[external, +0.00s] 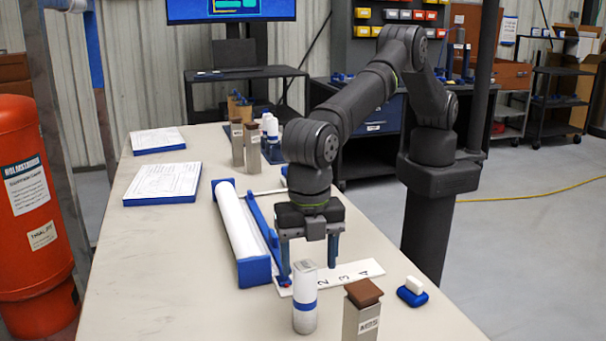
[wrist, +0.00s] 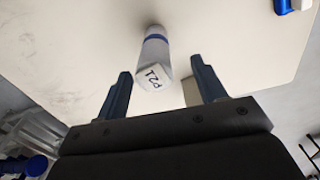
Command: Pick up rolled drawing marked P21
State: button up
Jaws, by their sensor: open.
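The rolled drawing marked P21 (external: 305,297) stands upright near the front edge of the table. It is white with a blue band. The wrist view shows its top end marked P21 (wrist: 153,77), between and beyond my two fingers. My gripper (external: 309,262) is open and empty, pointing down. In the external view it is behind the rolled drawing and above a white numbered strip (external: 345,274). The fingers do not touch the rolled drawing.
A metal post with a brown cap (external: 362,307) stands close to the right of the rolled drawing. A blue holder with a white block (external: 412,291) is further right. A long white roll in a blue cradle (external: 240,225) lies to the left. Drawing pads (external: 163,182) lie farther back.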

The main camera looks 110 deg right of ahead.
aim_at(305, 287)
jog(key=shift+w+a+f, duration=0.1)
jog(key=shift+w+f, duration=0.1)
jog(key=shift+f, duration=1.45)
jog(key=shift+w+f, duration=0.2)
jog(key=shift+f, duration=1.4)
jog(key=c, duration=1)
jog(key=shift+c, duration=0.6)
jog(key=shift+r, duration=0.15)
